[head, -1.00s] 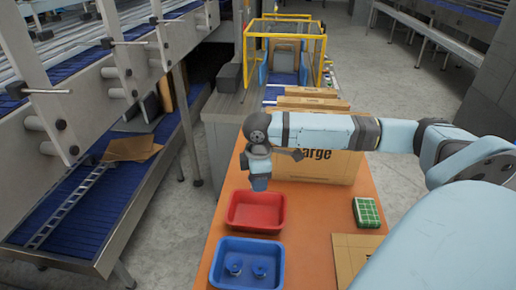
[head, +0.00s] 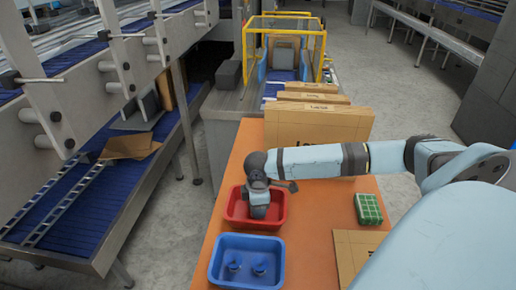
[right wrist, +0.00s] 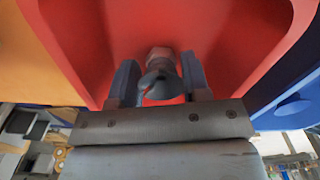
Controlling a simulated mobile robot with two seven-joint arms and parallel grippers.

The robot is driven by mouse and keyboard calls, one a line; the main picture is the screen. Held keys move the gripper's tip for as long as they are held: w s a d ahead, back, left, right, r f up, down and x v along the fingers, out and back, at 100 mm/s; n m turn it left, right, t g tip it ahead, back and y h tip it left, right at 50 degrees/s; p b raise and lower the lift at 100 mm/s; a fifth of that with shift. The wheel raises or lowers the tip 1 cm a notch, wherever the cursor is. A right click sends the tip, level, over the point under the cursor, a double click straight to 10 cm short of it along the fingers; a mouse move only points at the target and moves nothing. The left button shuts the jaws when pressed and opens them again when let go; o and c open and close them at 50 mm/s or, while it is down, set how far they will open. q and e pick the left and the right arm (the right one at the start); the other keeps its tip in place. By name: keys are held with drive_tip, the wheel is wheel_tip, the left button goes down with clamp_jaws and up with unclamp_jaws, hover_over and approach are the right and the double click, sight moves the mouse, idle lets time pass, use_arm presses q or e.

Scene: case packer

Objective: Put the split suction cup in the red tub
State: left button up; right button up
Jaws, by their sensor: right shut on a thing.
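The red tub (head: 282,212) stands on the orange table behind the blue tub. My right gripper (head: 258,214) points down at the red tub and covers much of its inside. In the right wrist view the gripper (right wrist: 158,88) is shut on the split suction cup (right wrist: 160,82), a grey cup with a metal fitting, held between its two fingers. The tub's red inside (right wrist: 160,25) surrounds the cup in that view. I cannot tell whether the cup touches the tub floor. The cup is hidden in the head view. My left gripper is not in view.
The blue tub (head: 247,283) in front holds two blue suction cups (head: 259,269). A green box (head: 368,209) and a flat cardboard piece (head: 350,250) lie to the right. Upright cartons (head: 318,125) stand behind. A conveyor (head: 70,215) runs along the left.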

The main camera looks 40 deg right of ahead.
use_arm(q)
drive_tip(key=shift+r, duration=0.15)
use_arm(e)
drive_tip(key=o, duration=0.9)
drive_tip(key=shift+f, duration=0.1)
use_arm(q)
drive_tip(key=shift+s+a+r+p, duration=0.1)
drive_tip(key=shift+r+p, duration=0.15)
drive_tip(key=shift+p, duration=0.8)
use_arm(e)
wheel_tip(320, 180, up, 12)
drive_tip(key=shift+r, duration=0.15)
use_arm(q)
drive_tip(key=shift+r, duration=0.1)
